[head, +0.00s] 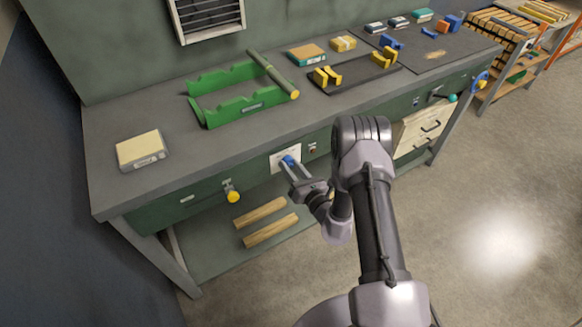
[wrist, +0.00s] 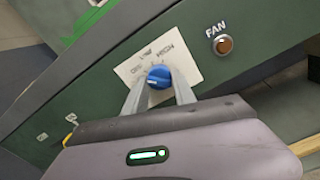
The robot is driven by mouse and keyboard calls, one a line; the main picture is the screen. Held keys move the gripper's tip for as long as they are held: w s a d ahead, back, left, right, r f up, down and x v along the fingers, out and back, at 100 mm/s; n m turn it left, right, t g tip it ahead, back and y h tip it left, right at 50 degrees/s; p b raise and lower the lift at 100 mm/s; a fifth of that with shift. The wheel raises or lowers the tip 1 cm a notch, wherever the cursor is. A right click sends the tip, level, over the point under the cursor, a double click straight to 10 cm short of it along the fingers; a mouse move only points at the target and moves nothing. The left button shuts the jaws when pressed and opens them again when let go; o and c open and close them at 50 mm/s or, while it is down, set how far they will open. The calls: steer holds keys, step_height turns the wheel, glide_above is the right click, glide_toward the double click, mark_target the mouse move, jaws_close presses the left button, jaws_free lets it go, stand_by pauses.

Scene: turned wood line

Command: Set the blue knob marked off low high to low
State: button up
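The blue knob (wrist: 158,77) sits on a white plate (wrist: 183,62) on the bench's green front panel. The plate's lettering runs from OFF at the left to HIGH at the upper right, with a smaller, blurred word between them. I cannot make out which mark the knob points to. My gripper (wrist: 159,82) has one grey finger on each side of the knob, with no clear gap, and looks shut on it. In the head view the knob (head: 288,160) shows at the tips of my gripper (head: 290,165), and the plate (head: 277,163) is partly covered.
A yellow-ended handle (head: 233,196) sticks out farther left on the front. On the bench top (head: 110,195) stand a green cradle (head: 215,117), a black tray (head: 345,95) and a yellow-topped box (head: 142,150).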

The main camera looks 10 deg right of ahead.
jaws_close()
steer(key=shift+a+m+p, duration=0.1)
steer(key=shift+m+p, duration=0.9)
steer(key=shift+m, duration=3.3)
steer(key=o, duration=0.7)
jaws_free()
steer(key=shift+o, duration=0.2)
